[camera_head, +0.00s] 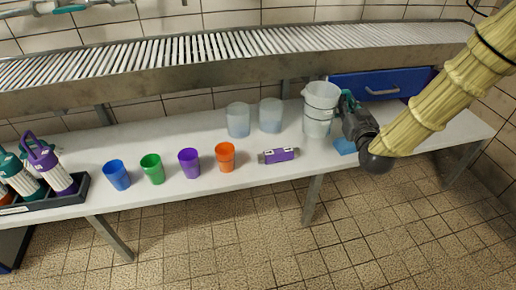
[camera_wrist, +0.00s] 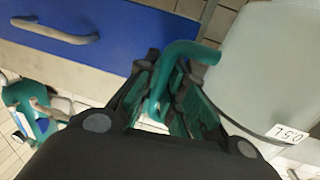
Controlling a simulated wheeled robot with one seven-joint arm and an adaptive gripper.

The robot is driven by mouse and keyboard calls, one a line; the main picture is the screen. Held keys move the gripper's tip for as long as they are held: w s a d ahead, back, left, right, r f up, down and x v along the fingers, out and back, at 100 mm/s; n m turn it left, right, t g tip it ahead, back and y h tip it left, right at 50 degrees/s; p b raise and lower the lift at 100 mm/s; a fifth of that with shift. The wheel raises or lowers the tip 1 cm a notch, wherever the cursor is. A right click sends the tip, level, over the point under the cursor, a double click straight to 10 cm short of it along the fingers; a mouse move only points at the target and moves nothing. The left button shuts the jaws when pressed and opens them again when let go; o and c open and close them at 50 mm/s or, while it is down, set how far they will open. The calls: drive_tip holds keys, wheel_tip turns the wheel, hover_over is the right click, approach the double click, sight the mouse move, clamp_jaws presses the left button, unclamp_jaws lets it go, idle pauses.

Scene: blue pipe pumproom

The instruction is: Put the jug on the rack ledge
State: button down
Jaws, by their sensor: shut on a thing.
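The jug (camera_head: 321,95) is a pale, translucent vessel with a teal handle, at the right part of the white table in the head view. My gripper (camera_head: 350,112) is at its right side. In the wrist view my gripper (camera_wrist: 178,82) is shut on the teal handle, and the jug's body (camera_wrist: 265,65) with a 0.5L label fills the right side. A similar pale vessel (camera_head: 316,128) shows directly below the jug; I cannot tell whether they touch. The slatted rack ledge (camera_head: 200,50) runs along the wall above the back of the table.
Two pale cups (camera_head: 238,120) stand left of the jug. Several coloured cups (camera_head: 189,163) and a purple-labelled item (camera_head: 279,156) are near the front edge. A black tray (camera_head: 50,205) holds bottles at left. A blue drawer (camera_head: 365,84) is behind my gripper. The visible ledge is clear.

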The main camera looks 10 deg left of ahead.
drive_tip(key=shift+f+b, duration=2.55)
drive_tip(key=shift+f, duration=2.6)
drive_tip(key=c, duration=1.5)
unclamp_jaws()
